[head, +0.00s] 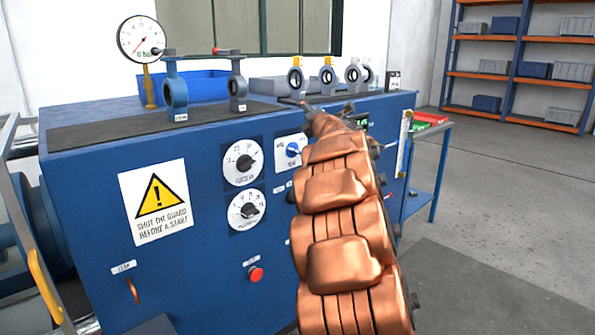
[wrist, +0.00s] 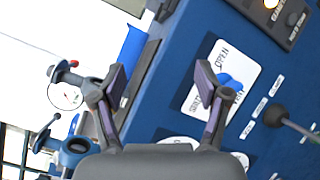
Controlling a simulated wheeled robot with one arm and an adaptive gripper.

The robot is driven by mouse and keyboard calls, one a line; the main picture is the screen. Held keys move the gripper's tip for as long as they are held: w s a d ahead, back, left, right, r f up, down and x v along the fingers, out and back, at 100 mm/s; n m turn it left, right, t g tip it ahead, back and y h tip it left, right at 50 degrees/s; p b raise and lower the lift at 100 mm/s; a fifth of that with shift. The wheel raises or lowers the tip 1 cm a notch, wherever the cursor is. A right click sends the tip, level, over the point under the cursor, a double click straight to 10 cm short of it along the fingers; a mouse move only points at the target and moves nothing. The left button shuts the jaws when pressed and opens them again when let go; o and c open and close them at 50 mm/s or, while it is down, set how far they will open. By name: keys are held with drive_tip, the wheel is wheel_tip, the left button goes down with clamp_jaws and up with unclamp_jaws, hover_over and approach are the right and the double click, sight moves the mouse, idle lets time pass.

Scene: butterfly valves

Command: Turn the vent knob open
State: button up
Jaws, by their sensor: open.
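The vent knob (head: 292,149) appears to be the small blue knob on a white plate on the blue cabinet's front, just left of my arm in the head view. In the wrist view the blue knob (wrist: 232,84) sits on its white plate (wrist: 222,62), with OPEN readable and other lettering partly covered. My gripper (wrist: 160,82) is open and empty, its two fingers spread. Its right finger overlaps the plate's left part in the picture, with the knob beside it and not between the fingers. In the head view my arm hides most of the gripper.
The blue cabinet (head: 90,190) carries two black dial knobs (head: 243,162), a red button (head: 256,274), an orange lever (head: 133,290) and a warning sign (head: 155,203). A gauge (head: 142,40) and several valves (head: 176,92) stand on top. Floor is open at the right.

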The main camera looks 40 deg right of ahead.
sight(299, 153)
wheel_tip(299, 153, down, 14)
drive_tip(key=s+d+n+t+y+b, duration=0.1)
drive_tip(key=d+n+t+y+b, duration=0.1)
drive_tip(key=n+y+b, duration=0.7)
drive_tip(key=shift+w+r+n+h+p, duration=0.15)
drive_tip(key=shift+w+n+p, duration=0.35)
drive_tip(key=shift+w, duration=0.75)
drive_tip(key=shift+w+f+n+h+p, duration=0.1)
drive_tip(key=shift+w+n+h+p, duration=0.15)
drive_tip(key=shift+w+p, duration=0.8)
drive_tip(key=shift+w+r+n+h+p, duration=0.1)
drive_tip(key=shift+w+n+p, duration=0.3)
drive_tip(key=shift+w, duration=1.05)
drive_tip(key=c, duration=1.1)
